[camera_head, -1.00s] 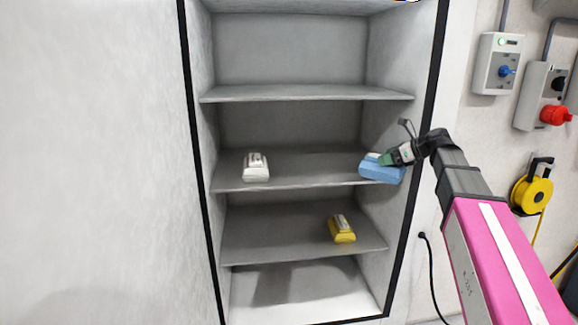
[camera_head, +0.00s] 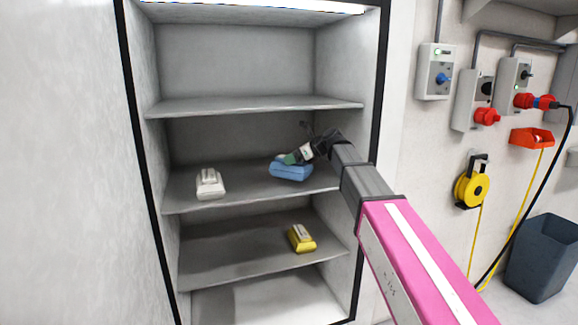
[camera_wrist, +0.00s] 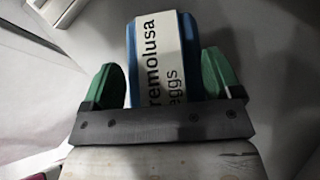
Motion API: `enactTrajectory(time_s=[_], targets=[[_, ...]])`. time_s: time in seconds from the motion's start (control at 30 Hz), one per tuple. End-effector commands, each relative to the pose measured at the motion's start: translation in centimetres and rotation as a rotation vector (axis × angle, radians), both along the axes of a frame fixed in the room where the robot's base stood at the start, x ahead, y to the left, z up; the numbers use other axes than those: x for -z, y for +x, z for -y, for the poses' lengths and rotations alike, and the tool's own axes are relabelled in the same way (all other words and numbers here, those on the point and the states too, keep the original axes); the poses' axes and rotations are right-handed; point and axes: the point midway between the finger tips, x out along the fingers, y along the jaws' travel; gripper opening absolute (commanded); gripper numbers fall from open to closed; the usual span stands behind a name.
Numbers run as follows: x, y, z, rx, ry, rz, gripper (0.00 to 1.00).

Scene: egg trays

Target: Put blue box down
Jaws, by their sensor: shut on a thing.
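The blue box (camera_head: 291,171), an egg carton with a pale label, is at the right part of the middle shelf (camera_head: 240,194). My gripper (camera_head: 290,158) reaches in from the right and is shut on it.
A white box (camera_head: 210,184) stands to the left on the same shelf, with a gap between. A yellow box (camera_head: 301,239) lies on the shelf below. The upper shelf (camera_head: 250,104) is bare. The cabinet's dark right frame (camera_head: 372,120) is close to my arm.

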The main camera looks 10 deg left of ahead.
Motion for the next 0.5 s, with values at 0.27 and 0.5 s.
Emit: enactTrajectory(time_s=[0.27,0.5], targets=[[0.0,0.5,-1.7,0.0,0.0,0.0,0.46],[2.5,0.5,-2.3,0.001,0.001,-0.003,0.46]])
